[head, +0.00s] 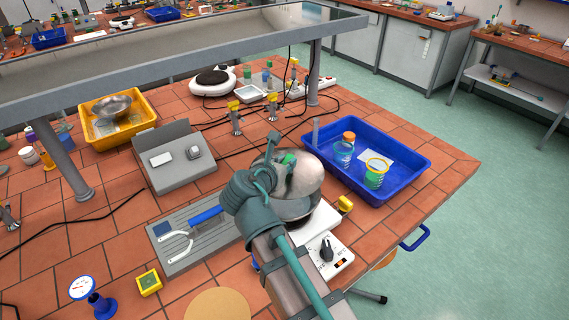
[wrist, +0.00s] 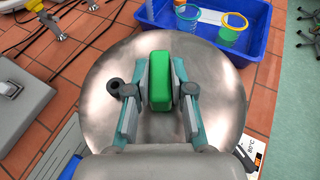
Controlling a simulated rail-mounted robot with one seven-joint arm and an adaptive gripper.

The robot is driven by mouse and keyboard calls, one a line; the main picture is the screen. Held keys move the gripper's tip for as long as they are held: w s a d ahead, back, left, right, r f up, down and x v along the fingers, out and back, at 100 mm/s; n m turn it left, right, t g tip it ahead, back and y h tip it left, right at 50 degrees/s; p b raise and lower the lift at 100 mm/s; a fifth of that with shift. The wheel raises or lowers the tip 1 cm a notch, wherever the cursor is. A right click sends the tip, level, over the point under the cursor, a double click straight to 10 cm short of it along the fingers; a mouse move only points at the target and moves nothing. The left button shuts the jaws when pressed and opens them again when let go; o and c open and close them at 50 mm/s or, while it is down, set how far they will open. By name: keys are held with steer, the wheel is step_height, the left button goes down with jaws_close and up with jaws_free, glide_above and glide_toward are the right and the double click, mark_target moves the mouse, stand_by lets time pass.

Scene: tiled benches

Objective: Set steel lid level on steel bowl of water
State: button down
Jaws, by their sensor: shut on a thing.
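The steel lid (wrist: 215,100) is a wide, shiny disc with a green handle (wrist: 160,82) at its middle. My gripper (wrist: 160,92) is shut on this handle, one finger on each side. In the head view the lid (head: 306,178) is over the steel bowl (head: 292,210), whose lower side shows beneath it. The bowl stands on the white hot plate (head: 325,250). My arm hides much of the bowl and the lid's near side. I cannot tell whether the lid's rim touches the bowl all round. The water is not visible.
A blue tray (head: 420,192) with beakers stands close on the right. A grey box (head: 172,178) and a grooved grey board (head: 190,255) with a blue-handled tool are on the left. A yellow tray (head: 92,138) holding another metal bowl is farther back. A raised shelf (head: 170,72) crosses behind.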

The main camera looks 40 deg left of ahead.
steer(key=shift+r+p, duration=0.1)
steer(key=shift+p, duration=0.35)
step_height(320, 180, down, 6)
steer(key=b, duration=0.1)
steer(key=shift+b, duration=0.35)
steer(key=shift+p, duration=0.35)
stand_by(0.8)
steer(key=shift+f, duration=0.2)
stand_by(0.7)
steer(key=shift+f, duration=0.7)
stand_by(0.7)
steer(key=c, duration=0.9)
jaws_free()
steer(key=shift+c, duration=0.2)
steer(key=shift+s+d, duration=0.1)
